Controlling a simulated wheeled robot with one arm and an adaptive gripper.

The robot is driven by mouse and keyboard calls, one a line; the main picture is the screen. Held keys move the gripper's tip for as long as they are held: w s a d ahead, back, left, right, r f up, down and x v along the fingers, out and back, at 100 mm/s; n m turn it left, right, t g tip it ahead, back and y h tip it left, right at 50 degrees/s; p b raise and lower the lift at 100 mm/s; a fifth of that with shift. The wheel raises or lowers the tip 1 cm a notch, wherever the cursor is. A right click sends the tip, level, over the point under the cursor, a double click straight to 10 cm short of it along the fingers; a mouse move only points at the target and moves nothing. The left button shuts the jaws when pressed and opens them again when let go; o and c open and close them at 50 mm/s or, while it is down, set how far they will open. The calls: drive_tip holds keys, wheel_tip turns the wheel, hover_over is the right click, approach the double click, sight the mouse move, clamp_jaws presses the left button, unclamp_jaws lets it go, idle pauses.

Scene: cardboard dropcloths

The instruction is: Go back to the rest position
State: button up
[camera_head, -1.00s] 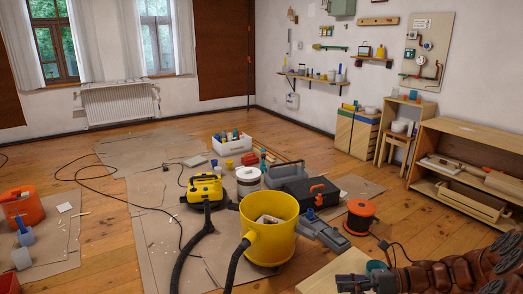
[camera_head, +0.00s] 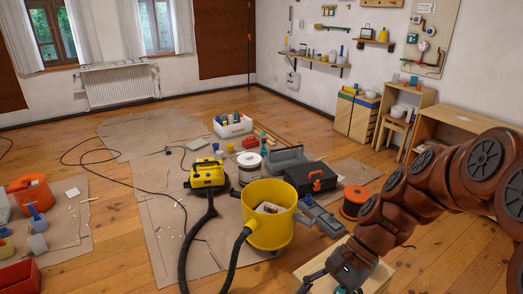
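My brown jointed arm reaches in from the right edge of the head view. My gripper (camera_head: 328,284) hangs at the bottom, right of centre, over a pale wooden surface (camera_head: 378,279). Its dark fingers stand spread apart, and the tips are partly cut off by the lower edge. I see nothing held between them.
A yellow bucket (camera_head: 268,237) with a thick black hose stands left of my gripper. A wooden shelf unit (camera_head: 440,126) stands behind my arm.

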drive_tip(key=s+d+r+n+t+h+p, duration=0.2)
drive_tip(key=s+d+r+n+h+p, duration=0.5)
drive_tip(key=s+r+n+p, duration=0.3)
drive_tip(key=shift+s+d+r, duration=0.3)
drive_tip(key=shift+s+r, duration=0.6)
drive_tip(key=shift+s, duration=0.15)
